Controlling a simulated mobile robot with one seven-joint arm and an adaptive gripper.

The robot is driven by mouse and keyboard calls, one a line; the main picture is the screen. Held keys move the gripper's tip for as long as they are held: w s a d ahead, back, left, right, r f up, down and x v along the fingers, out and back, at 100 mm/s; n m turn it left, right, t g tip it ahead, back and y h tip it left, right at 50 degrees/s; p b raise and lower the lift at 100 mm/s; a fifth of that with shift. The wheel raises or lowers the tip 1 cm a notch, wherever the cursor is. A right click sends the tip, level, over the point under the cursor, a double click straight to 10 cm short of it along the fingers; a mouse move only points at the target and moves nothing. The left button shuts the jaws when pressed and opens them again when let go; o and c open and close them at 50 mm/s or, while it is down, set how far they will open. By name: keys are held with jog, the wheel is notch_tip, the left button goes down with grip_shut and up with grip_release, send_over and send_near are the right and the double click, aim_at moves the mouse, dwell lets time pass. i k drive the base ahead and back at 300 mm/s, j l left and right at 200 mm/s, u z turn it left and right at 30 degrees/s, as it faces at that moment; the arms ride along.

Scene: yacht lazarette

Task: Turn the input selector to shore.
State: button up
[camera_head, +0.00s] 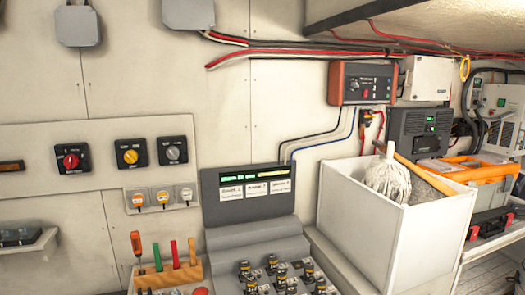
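Three dark square rotary switches sit on a pale wall panel at the left. One has a red knob (71,161), one a yellow knob (130,156), and one a grey knob (173,153). Their labels are too small to read, so I cannot tell which is the input selector or where each knob points. An orange-ended dark box (362,83) with small controls, one of them red, is on the wall at upper right; its markings are also unreadable. My gripper is not in view.
Three small sockets (161,198) sit below the switches. A grey console (249,192) with a display stands at centre, beside a tool rack (168,276). A tall white bin (367,225) holding a mop head stands to its right. Cables cross the upper wall. The wall before the switches looks clear.

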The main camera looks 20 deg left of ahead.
aim_at(173, 153)
jog(key=u, duration=1.65)
jog(key=i+j+z, duration=0.4)
